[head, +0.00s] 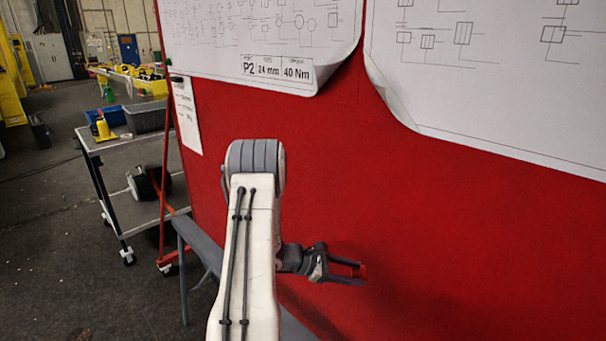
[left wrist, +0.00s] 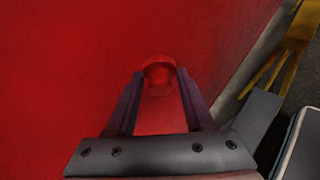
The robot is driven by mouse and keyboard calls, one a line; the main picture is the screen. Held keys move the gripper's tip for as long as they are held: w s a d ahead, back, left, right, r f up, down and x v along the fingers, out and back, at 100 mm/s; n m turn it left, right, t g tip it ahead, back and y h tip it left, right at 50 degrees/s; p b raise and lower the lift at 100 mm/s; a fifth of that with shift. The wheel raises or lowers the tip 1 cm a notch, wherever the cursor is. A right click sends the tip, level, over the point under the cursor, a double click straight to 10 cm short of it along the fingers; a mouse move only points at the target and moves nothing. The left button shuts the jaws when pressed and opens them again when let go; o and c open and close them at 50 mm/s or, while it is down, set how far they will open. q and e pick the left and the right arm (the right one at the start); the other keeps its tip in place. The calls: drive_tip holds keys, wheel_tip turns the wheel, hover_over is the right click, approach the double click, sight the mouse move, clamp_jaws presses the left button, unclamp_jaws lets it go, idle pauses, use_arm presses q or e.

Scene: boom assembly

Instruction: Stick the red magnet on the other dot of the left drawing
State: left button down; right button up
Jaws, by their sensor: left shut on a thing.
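My left gripper (head: 355,272) is in front of the red board (head: 440,210), below the drawings. It is shut on the red magnet (head: 361,271), which is hard to tell from the red behind it. In the left wrist view the magnet (left wrist: 159,72) is a short round red piece between the fingertips (left wrist: 160,80). The left drawing (head: 215,62), marked P2, 24 mm and 40 Nm, hangs at the top; its lower right corner curls outward. Its upper part is cut off by the frame, and I cannot make out its dots. My right gripper is not in view.
A second drawing (head: 480,120) hangs to the right, its lower left corner curled outward. A small paper (head: 187,115) is at the board's left edge. A grey cart (head: 105,145) with bins stands on the floor to the left. The board below the drawings is bare.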

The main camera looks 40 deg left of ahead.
use_arm(q)
drive_tip(key=w+a+r+n+t+y+p, duration=0.15)
drive_tip(key=a+r, duration=0.45)
drive_tip(key=r, duration=0.6)
drive_tip(key=w+a+r+n+t+y+p, duration=0.1)
drive_tip(key=a+r+n+y+p, duration=0.35)
drive_tip(key=r, duration=0.75)
drive_tip(key=s+a+r+n+y+p, duration=0.15)
drive_tip(key=a+r, duration=0.25)
drive_tip(key=r, duration=0.7)
drive_tip(key=s+a+r+n+y, duration=0.2)
drive_tip(key=a+r, duration=0.1)
drive_tip(key=r, duration=0.7)
drive_tip(key=shift+m+t, duration=0.25)
drive_tip(key=shift+w+d+r+p, duration=0.1)
drive_tip(key=shift+w+p, duration=0.55)
drive_tip(key=shift+w, duration=1.2)
drive_tip(key=shift+w+d+r+p, duration=0.1)
drive_tip(key=shift+w+p, duration=0.5)
drive_tip(key=shift+w, duration=1.2)
drive_tip(key=shift+w+d+r+p, duration=0.1)
drive_tip(key=shift+w+p, duration=0.55)
drive_tip(key=shift+w, duration=1.2)
drive_tip(key=shift+w, duration=0.15)
drive_tip(key=shift+c, duration=1)
unclamp_jaws()
